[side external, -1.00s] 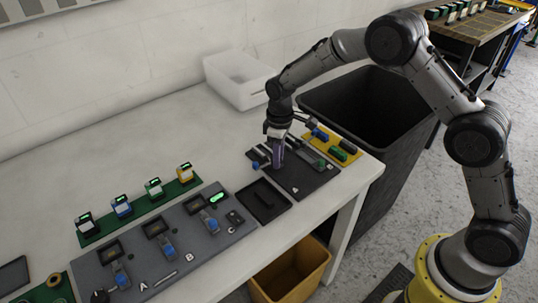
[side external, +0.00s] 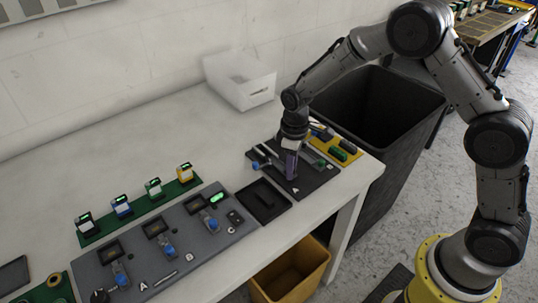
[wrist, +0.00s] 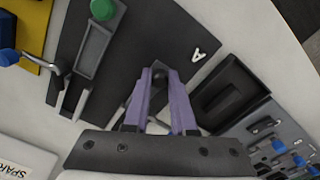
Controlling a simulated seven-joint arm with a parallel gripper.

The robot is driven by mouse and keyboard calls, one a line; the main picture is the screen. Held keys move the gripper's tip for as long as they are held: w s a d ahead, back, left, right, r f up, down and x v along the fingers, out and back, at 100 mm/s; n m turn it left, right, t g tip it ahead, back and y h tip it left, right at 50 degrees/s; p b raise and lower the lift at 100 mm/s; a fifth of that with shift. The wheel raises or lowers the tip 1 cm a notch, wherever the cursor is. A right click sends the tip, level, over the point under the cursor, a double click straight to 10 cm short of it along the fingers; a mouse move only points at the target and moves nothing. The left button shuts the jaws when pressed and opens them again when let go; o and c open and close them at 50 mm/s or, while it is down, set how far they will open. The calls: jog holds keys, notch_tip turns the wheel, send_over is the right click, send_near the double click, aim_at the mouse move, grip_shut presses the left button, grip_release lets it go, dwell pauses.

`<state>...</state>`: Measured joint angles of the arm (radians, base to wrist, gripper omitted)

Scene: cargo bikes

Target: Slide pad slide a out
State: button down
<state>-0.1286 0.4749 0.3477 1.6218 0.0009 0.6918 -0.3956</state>
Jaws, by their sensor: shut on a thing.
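The dark board (side external: 310,182) lies at the right end of the bench, with a white letter A near its front corner; the board (wrist: 135,35) and letter also show in the wrist view. My gripper (side external: 291,172) points down over the board near the A. In the wrist view its purple fingers (wrist: 159,75) are closed around a small dark grey piece (wrist: 158,84), seemingly the handle of pad slide A. The fingers and wrist hide most of this slide and its pad.
A black tray (side external: 285,208) lies beside the board. A yellow plate (side external: 350,158) with green and dark blocks is behind it. A grey panel (side external: 190,262) with blue parts lies left. A white bin (side external: 225,85) stands against the wall.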

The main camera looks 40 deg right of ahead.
aim_at(301, 184)
jog(key=shift+s+d+f, duration=0.1)
jog(key=shift+s+f, duration=0.1)
jog(key=shift+s, duration=0.75)
jog(key=shift+s+d+f, duration=0.1)
jog(key=shift+s+f, duration=0.1)
jog(key=shift+s, duration=0.75)
jog(key=c, duration=0.9)
grip_release()
jog(key=shift+a+r, duration=0.1)
jog(key=shift+r, duration=0.05)
jog(key=shift+w+r, duration=0.15)
jog(key=shift+r, duration=1.3)
jog(key=shift+w+r, duration=0.15)
jog(key=shift+r, duration=2.3)
